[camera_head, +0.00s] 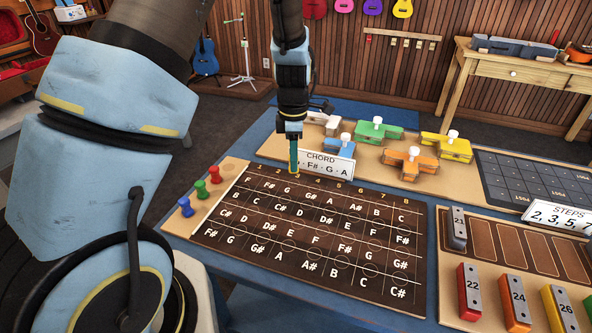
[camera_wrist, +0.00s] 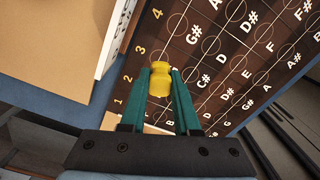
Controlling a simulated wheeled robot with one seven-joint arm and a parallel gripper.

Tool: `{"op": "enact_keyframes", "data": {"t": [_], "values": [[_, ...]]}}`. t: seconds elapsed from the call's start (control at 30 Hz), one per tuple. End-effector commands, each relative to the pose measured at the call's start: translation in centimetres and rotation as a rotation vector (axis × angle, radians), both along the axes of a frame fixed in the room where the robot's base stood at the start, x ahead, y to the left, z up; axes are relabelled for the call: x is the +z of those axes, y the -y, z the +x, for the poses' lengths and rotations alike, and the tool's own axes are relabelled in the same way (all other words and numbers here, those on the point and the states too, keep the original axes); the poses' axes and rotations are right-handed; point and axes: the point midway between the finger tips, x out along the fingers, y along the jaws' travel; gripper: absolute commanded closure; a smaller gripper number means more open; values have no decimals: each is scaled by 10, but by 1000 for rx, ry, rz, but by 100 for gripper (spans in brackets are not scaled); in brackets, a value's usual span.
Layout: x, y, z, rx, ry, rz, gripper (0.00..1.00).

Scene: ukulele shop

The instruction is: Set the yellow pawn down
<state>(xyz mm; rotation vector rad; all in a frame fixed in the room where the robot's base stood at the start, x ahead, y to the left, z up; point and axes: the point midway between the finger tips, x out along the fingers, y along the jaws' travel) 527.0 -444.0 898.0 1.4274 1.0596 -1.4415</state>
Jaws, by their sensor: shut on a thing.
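My gripper (camera_head: 293,172) points down over the top edge of the dark lettered board (camera_head: 225,232), near the number 3, in the head view. In the wrist view its teal fingers (camera_wrist: 173,92) are shut on the yellow pawn (camera_wrist: 160,80). The board also fills much of the wrist view (camera_wrist: 215,70), marked with note letters, circles and numbers. The pawn is hidden by the fingers in the head view. I cannot tell whether its base touches the board.
Red, green and blue pawns (camera_head: 214,174) stand on the tan strip left of the board. The chord card (camera_head: 325,165) stands close behind my gripper. Coloured blocks with white knobs (camera_head: 410,163) stand behind. Numbered bars (camera_head: 470,291) and a steps card (camera_head: 556,215) are at right.

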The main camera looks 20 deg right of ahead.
Motion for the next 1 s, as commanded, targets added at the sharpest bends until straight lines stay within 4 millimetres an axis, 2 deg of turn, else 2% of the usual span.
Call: {"op": "enact_keyframes", "data": {"t": [0.33,0.73,0.77,1.0], "values": [[-41,0,0,1,-1,0,100],[-49,0,1,0,2,-2,100],[-49,0,0,0,2,-2,69],[-48,0,0,0,2,-2,42]]}}
